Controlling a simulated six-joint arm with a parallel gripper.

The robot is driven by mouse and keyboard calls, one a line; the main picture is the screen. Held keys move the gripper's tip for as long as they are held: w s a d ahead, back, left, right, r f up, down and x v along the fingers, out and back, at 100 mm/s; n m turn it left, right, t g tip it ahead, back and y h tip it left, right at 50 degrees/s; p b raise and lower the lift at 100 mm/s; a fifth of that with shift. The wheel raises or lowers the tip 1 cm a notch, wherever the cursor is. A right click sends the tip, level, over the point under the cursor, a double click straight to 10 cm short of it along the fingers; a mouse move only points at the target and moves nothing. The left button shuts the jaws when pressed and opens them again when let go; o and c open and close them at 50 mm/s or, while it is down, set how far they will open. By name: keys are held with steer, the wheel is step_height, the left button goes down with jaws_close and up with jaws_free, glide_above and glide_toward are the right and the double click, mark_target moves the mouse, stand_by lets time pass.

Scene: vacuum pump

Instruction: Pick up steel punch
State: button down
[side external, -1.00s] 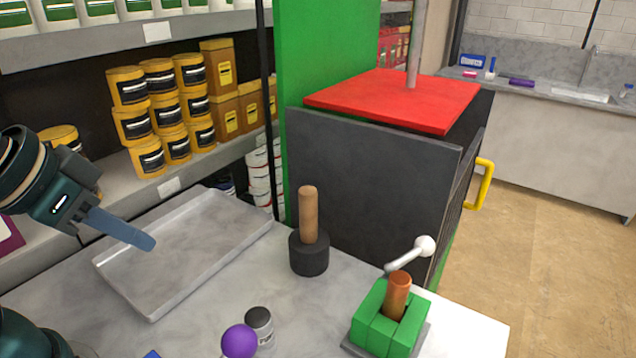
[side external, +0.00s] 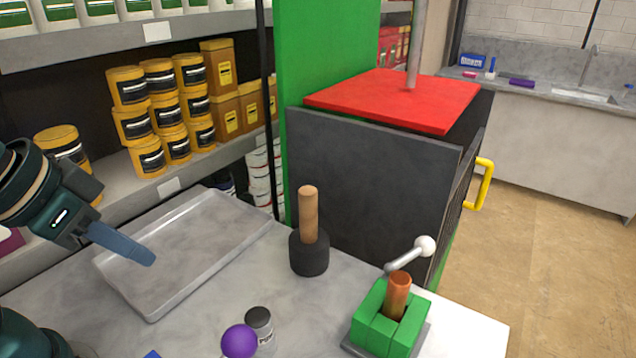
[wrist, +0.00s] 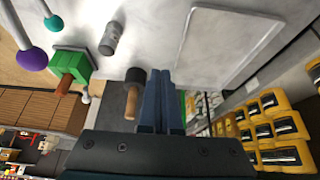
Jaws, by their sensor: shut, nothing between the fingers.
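My gripper (side external: 148,258) is shut and empty above the left part of the grey metal tray in the side view. Its fingers (wrist: 161,78) are together in the wrist view. I cannot pick out the steel punch with certainty. A small grey cylinder with a dark top (side external: 259,325) stands at the front of the table, apart from my gripper; a grey cylinder also shows in the wrist view (wrist: 110,38). Its label is too small to read. Next to it is a purple ball (side external: 239,341), whose grey shaft shows in the wrist view.
The grey tray (side external: 185,295) looks empty. A black-headed mallet (side external: 309,255) stands handle up, right of the tray. A green vise (side external: 372,335) with a copper-coloured rod (side external: 398,295) sits at front right. A black-and-green press with a red plate (side external: 395,98) stands behind.

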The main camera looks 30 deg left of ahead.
steer(key=shift+c, duration=1.8)
jaws_free()
